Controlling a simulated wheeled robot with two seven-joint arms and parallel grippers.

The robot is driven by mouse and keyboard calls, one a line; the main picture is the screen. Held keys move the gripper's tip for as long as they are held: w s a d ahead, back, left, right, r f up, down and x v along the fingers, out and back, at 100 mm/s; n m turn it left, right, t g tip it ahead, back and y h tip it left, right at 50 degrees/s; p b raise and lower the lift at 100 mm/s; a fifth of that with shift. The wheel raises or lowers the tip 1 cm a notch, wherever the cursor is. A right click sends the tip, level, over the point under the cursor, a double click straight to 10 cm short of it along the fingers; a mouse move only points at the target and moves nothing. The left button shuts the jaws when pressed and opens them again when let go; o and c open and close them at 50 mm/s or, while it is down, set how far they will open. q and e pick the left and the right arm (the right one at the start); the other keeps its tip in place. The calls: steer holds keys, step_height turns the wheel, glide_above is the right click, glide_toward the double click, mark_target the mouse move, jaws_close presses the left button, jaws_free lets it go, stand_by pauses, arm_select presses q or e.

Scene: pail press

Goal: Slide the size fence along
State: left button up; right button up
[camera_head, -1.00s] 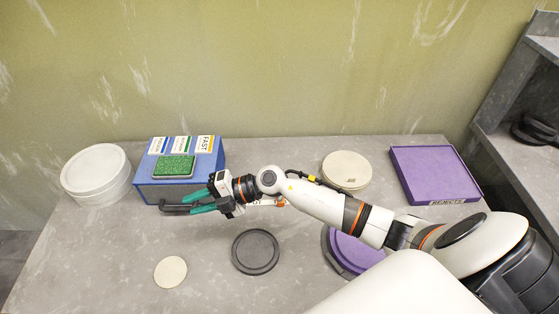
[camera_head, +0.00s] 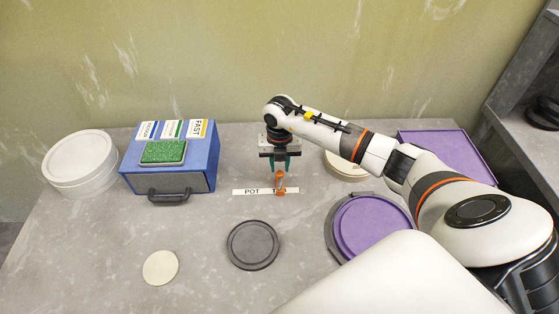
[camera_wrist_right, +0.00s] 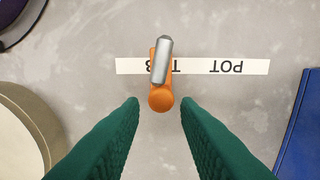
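A small orange piece with a grey metal bar, which looks like the size fence (camera_head: 280,184), stands across a white label strip (camera_head: 252,191) on the grey table. The strip reads "POT" at one end and partly hidden letters, apparently "TUB", at the other. The fence also shows in the right wrist view (camera_wrist_right: 161,98), at the "TUB" end. My right gripper (camera_head: 279,168) points down just behind and above the fence. Its green fingers (camera_wrist_right: 160,110) are open, with the orange knob seen between and beyond the tips, not clasped. My left gripper is out of view.
Left are a blue box (camera_head: 200,178) with a front handle and green pad, and stacked white lids (camera_head: 80,160). A dark disc (camera_head: 253,246) and cream disc (camera_head: 160,268) lie in front. Right are a purple disc (camera_head: 372,225), a cream round stack (camera_head: 342,168) and a purple tray (camera_head: 455,145).

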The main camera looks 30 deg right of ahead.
mark_target(279, 173)
step_height(279, 173, down, 3)
steer(key=shift+f+b, duration=0.2)
steer(key=shift+b, duration=0.75)
steer(key=shift+w+r, duration=0.1)
steer(key=shift+r, duration=0.05)
steer(key=c, duration=0.6)
steer(key=shift+w+a+r, duration=0.1)
steer(key=shift+w+a, duration=0.65)
steer(key=shift+a, duration=0.3)
steer(key=shift+w+a+b, duration=0.35)
steer(key=shift+w+a, duration=0.15)
steer(key=shift+a, duration=0.3)
steer(key=shift+w+a+b, duration=0.4)
steer(key=shift+w+a, duration=0.1)
steer(key=shift+a, duration=0.3)
steer(key=shift+w+a+b, duration=0.35)
steer(key=shift+w+a, duration=0.15)
steer(key=shift+a, duration=0.3)
steer(key=o, duration=0.7)
steer(key=shift+r, duration=0.1)
steer(key=o, duration=0.3)
steer(key=shift+s, duration=0.15)
